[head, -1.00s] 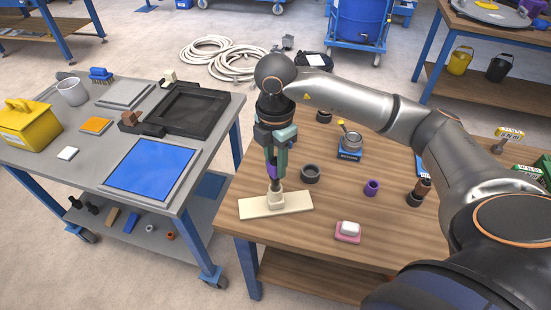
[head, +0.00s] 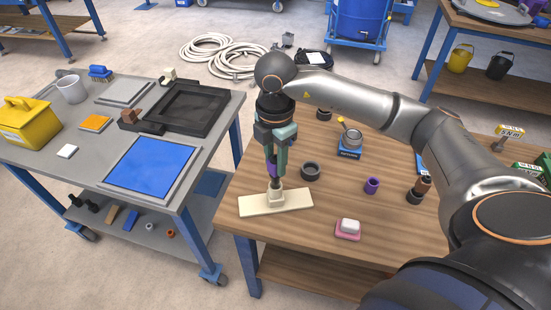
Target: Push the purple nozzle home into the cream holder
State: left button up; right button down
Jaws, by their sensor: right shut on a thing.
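The cream holder (head: 294,199) is a flat plate with a raised square socket, near the left front corner of the wooden table. My right gripper (head: 275,172) points straight down above the socket. It is shut on the purple nozzle (head: 271,169), which shows only in part between the greenish fingers. A dark lower part reaches down to the socket's top. I cannot tell how deep it sits in the socket. My left gripper is not in view.
On the wooden table (head: 300,236) stand a dark ring (head: 310,171), another purple piece (head: 372,185), a pink dish with a white block (head: 347,229) and a blue-based pot (head: 351,140). A grey table (head: 80,180) with a blue mat (head: 152,166) is at left.

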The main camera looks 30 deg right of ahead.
aim_at(275, 173)
jog(key=shift+f+b, duration=1.6)
jog(key=shift+f, duration=0.55)
dwell(0.3)
jog(key=shift+c, duration=2.3)
grip_release()
notch_tip(275, 173, up, 13)
jog(key=shift+f+p, duration=0.2)
jog(key=shift+p, duration=0.5)
